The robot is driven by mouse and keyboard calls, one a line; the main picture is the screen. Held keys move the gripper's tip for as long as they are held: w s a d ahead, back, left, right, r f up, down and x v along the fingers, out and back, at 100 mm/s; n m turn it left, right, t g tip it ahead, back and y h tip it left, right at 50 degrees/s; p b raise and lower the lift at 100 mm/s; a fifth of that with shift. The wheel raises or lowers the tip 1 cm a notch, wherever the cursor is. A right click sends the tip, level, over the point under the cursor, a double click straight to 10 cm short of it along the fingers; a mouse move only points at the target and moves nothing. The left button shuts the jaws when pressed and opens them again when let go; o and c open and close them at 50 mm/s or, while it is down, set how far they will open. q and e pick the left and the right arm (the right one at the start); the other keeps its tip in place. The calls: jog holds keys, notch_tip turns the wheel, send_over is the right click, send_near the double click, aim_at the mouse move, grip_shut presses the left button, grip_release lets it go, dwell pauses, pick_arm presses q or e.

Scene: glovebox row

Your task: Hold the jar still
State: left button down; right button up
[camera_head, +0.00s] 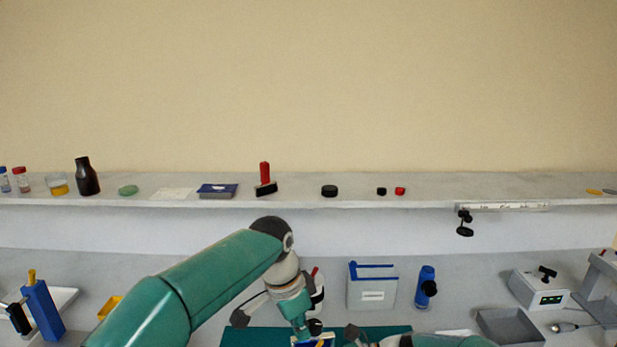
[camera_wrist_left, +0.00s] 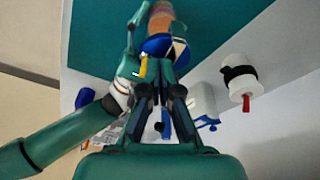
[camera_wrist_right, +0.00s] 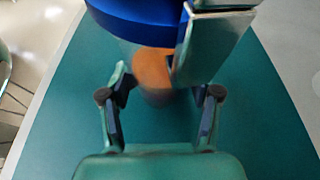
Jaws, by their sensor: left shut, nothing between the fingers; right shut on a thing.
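The jar has a blue lid (camera_wrist_right: 150,15) and a clear body with orange contents (camera_wrist_right: 152,68). In the left wrist view the jar (camera_wrist_left: 159,20) is at the top, over the green mat (camera_wrist_left: 215,30). My right gripper (camera_wrist_right: 164,88) is shut on the jar, one finger on each side of the body below the lid. My left gripper (camera_wrist_left: 160,95) is shut and empty, on the lid side of the jar. In the head view my left gripper (camera_head: 312,327) hides most of the jar. Whether it touches the lid I cannot tell.
A white bin with a blue edge (camera_head: 372,292) and a blue bottle (camera_head: 426,288) stand behind the mat. A grey tray (camera_head: 508,327) and a boxed instrument (camera_head: 538,288) are at right. A blue holder (camera_head: 42,308) is at left. The shelf (camera_head: 300,200) carries several small items.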

pick_arm(q)
jog(key=shift+w+a, duration=0.25)
jog(key=shift+w, duration=0.35)
jog(key=shift+a, duration=0.15)
dwell(0.3)
jog(key=shift+s+a, duration=0.1)
jog(key=shift+a, duration=0.15)
jog(key=d+v, duration=0.1)
jog(key=v, duration=0.5)
jog(key=shift+w, duration=0.35)
jog(key=shift+d+r, duration=0.1)
